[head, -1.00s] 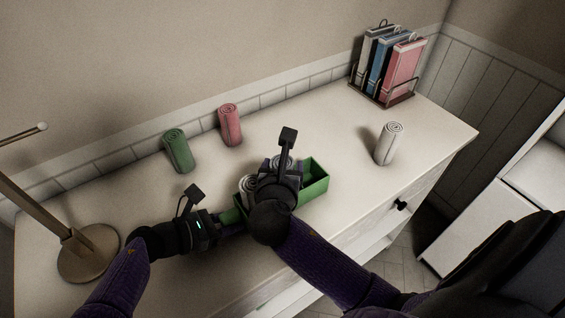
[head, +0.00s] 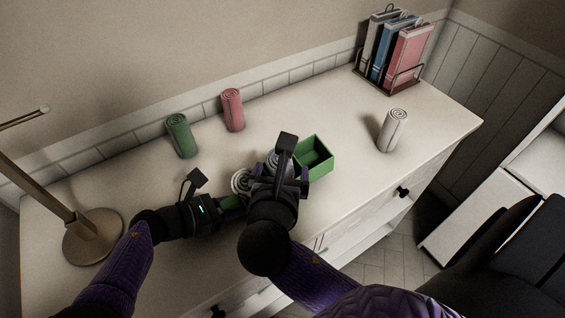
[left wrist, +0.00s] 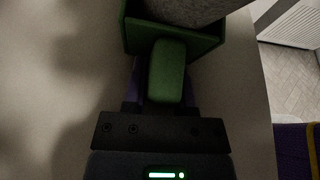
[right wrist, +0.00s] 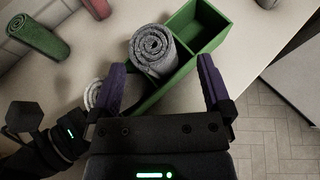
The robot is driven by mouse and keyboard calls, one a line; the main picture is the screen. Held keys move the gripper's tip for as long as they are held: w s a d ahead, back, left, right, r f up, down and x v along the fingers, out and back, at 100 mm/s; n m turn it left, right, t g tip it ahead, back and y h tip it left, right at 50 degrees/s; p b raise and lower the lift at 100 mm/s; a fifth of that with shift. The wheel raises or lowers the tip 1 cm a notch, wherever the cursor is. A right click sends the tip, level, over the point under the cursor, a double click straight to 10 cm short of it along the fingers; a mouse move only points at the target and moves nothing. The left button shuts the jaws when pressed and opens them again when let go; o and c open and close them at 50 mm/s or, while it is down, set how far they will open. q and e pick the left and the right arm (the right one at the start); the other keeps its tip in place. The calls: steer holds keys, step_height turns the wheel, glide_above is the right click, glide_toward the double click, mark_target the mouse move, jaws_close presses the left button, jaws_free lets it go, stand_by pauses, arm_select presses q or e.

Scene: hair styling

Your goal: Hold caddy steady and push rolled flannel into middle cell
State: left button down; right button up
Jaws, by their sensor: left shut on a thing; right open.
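The green caddy (head: 320,167) sits on the dresser top; its right-end cell is empty, as the right wrist view (right wrist: 188,22) shows. A grey rolled flannel (right wrist: 153,48) stands upright in the middle cell, its spiral end above the rim; how deep it sits is unclear. Another pale roll (head: 240,182) is at the caddy's left end, partly hidden in the right wrist view. My left gripper (head: 229,203) is shut on the green tab (left wrist: 167,70) at the caddy's left end. My right gripper (right wrist: 161,65) is open above the caddy, fingers apart on either side of it, clear of the grey roll.
A green roll (head: 181,135) and a pink roll (head: 232,110) stand toward the wall. A white roll (head: 393,130) stands to the right. A rack of books (head: 395,55) is at the back right, a lamp base (head: 93,236) at left. The dresser's front edge is close to the caddy.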

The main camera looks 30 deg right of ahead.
arm_select(q)
steer(key=shift+c, duration=1.8)
jaws_free()
steer(key=shift+a, duration=0.1)
